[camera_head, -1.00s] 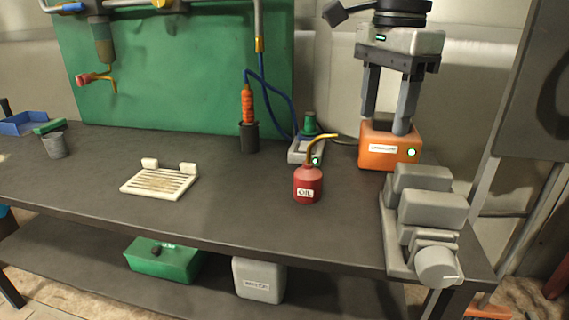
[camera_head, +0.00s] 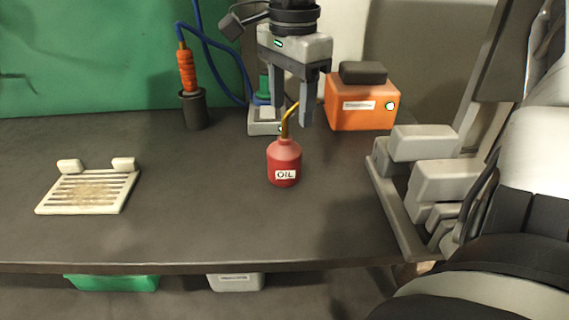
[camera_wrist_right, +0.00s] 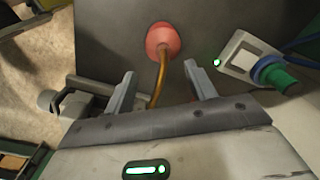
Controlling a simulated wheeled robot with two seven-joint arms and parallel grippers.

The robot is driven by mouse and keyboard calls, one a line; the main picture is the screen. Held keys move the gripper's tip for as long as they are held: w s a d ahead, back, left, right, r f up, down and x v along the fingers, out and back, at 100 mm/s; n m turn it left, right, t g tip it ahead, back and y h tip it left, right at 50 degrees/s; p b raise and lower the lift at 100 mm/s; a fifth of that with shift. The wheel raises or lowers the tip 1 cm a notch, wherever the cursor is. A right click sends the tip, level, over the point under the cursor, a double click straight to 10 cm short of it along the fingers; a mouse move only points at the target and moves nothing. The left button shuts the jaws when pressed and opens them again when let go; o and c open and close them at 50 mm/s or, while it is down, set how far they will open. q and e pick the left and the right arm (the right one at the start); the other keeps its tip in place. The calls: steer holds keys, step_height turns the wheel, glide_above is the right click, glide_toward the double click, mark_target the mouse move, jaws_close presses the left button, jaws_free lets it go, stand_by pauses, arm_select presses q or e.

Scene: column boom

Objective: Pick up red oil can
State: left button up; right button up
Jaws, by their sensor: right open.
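The red oil can (camera_head: 284,163) stands upright on the dark workbench (camera_head: 200,230), with its "OIL" label facing me and a bent brass spout rising from its top. My right gripper (camera_head: 292,112) points down at the can from above and behind, open, with its fingers near the spout. In the right wrist view the open gripper (camera_wrist_right: 159,70) has the spout between its fingers in the picture, and the red can (camera_wrist_right: 162,38) lies beyond the fingertips. The fingers do not close on anything. My left gripper is out of view.
An orange box (camera_head: 360,110) stands behind right of the can. A small grey device with a green knob (camera_head: 263,122) is just behind the can. A slatted white tray (camera_head: 88,192) lies left. The front middle is clear.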

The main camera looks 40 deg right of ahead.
steer(key=shift+w+a+f, duration=0.15)
steer(key=shift+w+f, duration=0.05)
steer(key=shift+f, duration=1.25)
steer(key=shift+w+a+f, duration=0.1)
steer(key=shift+w+f, duration=0.05)
steer(key=shift+f, duration=1.25)
jaws_close()
